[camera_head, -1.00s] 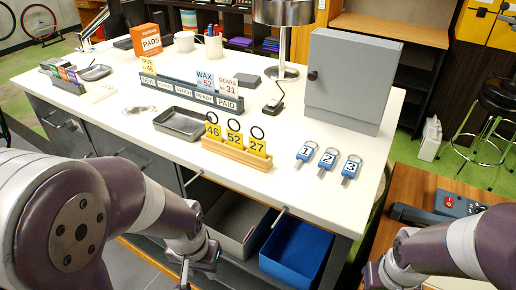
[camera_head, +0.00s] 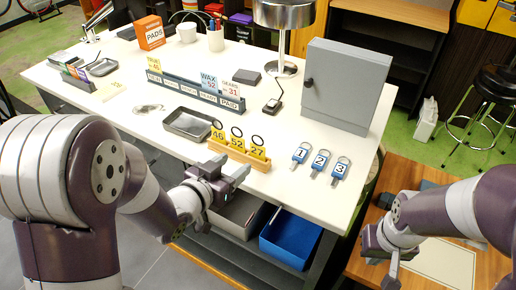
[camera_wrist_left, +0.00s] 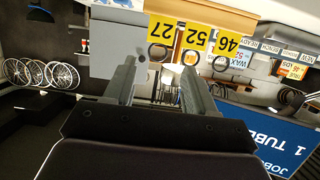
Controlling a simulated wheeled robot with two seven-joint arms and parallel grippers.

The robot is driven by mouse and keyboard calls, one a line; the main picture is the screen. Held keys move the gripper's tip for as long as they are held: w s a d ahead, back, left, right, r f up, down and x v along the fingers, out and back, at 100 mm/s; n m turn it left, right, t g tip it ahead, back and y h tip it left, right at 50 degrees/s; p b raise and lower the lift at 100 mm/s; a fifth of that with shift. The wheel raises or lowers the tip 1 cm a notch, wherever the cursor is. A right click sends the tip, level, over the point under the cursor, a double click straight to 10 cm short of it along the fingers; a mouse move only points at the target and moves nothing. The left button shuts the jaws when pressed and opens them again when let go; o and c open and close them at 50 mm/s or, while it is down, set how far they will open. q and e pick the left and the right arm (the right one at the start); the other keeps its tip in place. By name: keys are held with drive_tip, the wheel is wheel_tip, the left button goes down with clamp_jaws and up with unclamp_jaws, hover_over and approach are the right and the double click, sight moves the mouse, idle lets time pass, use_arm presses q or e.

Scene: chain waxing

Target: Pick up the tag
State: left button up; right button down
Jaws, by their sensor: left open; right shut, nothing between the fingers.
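Three yellow tags with black rings stand upright in a wooden rack (camera_head: 232,154) near the bench's front edge: tag 46 (camera_head: 217,135), tag 52 (camera_head: 237,143) and tag 27 (camera_head: 257,153). In the left wrist view they appear upside down: 27 (camera_wrist_left: 161,30), 52 (camera_wrist_left: 197,39) and 46 (camera_wrist_left: 228,43). My left gripper (camera_head: 238,171) is open and empty, at the front of the rack, apart from the tags. Its fingers (camera_wrist_left: 157,85) point toward the tags in the wrist view. My right gripper (camera_head: 387,262) is shut and empty over the brown table at lower right.
Blue numbered key tags (camera_head: 320,161) lie right of the rack. A grey tray (camera_head: 188,124) lies to its left, and a labelled grey holder (camera_head: 190,92) stands behind. A grey cabinet (camera_head: 345,85) stands at the right. Open bins, one blue (camera_head: 290,240), are below the bench edge.

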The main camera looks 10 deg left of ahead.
sight(257, 148)
use_arm(q)
drive_tip(key=p+x, duration=0.3)
drive_tip(key=x, duration=0.7)
drive_tip(key=shift+d+f, duration=0.1)
drive_tip(key=shift+f, duration=0.05)
drive_tip(key=shift+w+d+f, duration=0.1)
drive_tip(key=shift+w+f, duration=0.2)
drive_tip(key=shift+w, duration=0.2)
drive_tip(key=shift+s+r, duration=0.1)
drive_tip(key=shift+s, duration=0.05)
drive_tip(key=c, duration=0.7)
